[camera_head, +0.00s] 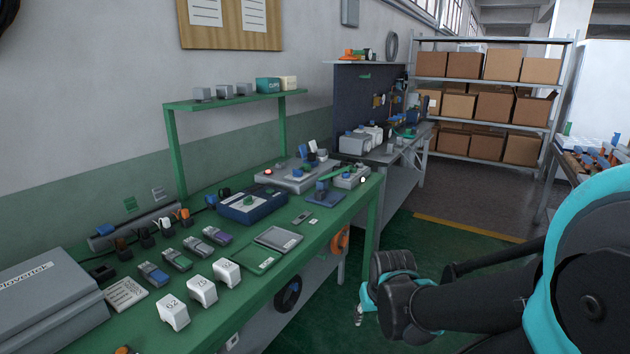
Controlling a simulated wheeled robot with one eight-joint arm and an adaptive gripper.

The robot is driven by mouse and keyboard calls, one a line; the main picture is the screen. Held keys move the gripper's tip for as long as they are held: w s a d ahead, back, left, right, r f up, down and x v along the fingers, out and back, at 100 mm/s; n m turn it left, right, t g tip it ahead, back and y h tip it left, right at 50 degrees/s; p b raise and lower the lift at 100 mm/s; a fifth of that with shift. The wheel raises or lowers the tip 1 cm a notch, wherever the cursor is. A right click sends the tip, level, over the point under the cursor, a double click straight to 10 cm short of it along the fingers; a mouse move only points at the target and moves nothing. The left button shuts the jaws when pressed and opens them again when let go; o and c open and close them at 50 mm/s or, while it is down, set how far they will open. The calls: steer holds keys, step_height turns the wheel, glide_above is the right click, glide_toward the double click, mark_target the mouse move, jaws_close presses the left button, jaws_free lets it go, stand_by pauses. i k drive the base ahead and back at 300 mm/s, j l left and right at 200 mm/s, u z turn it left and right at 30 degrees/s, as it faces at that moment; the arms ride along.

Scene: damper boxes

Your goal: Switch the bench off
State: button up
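The green workbench (190,326) runs along the left wall with many small items on top. A grey box (298,177) near its far end has a small red lit spot (268,172). A smaller grey box (350,177) beside it shows a white spot (362,180). A small pale fitting (232,341) is on the bench's front edge; it is too small to tell if it is a switch. A long grey strip (130,228) lies at the back, with dark and orange plugs near it. My gripper (359,312) hangs right of the bench, apart from it; its finger opening is unclear.
A grey case (42,302) and several white blocks (201,290) crowd the near bench top. A green shelf (236,99) stands above. An orange reel (340,240) and a black coil (288,294) hang below the front edge. Green floor (440,244) is clear to the right.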

mark_target(297, 172)
steer(key=i+l+u, duration=0.3)
steer(key=i+l, duration=0.35)
steer(key=i+l+u, duration=0.1)
steer(key=i+l, duration=0.2)
steer(key=l, duration=0.25)
steer(key=i+l, duration=0.3)
steer(key=l, duration=0.2)
steer(key=i+l+u, duration=0.1)
steer(key=i+l, duration=0.25)
steer(key=l, duration=0.1)
